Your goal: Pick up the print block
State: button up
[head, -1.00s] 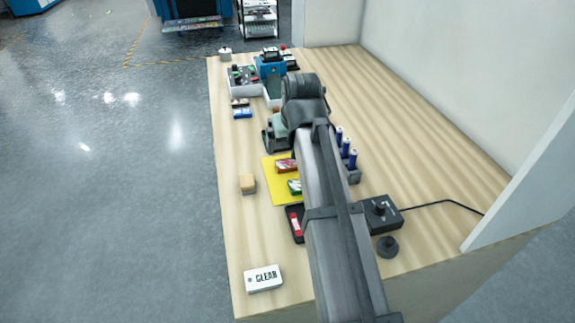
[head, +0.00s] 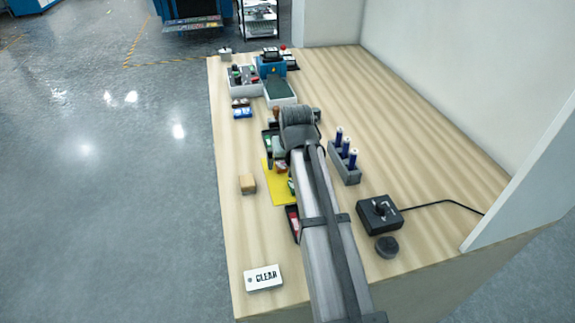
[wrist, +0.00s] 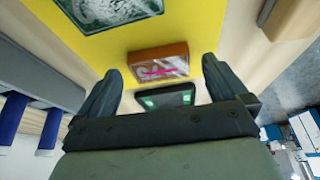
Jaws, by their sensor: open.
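The likely print block (wrist: 158,60), a small reddish-brown block with a pale printed top and a pink streak, lies on the yellow mat in the wrist view. In the head view, part of this block (head: 280,164) shows beside my arm. My gripper (wrist: 162,70) is open and empty, its fingers either side of the block's near edge in the picture. Height above it is unclear. A second block (wrist: 105,8), green with a pale pattern, lies on the same yellow mat (head: 282,198). In the head view my fingertips are hidden behind my wrist.
A dark tray (wrist: 165,98) lies beyond the mat.

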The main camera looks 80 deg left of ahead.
jog(key=shift+a+f, duration=0.2)
jog(key=shift+f, duration=0.25)
jog(key=c, duration=1.1)
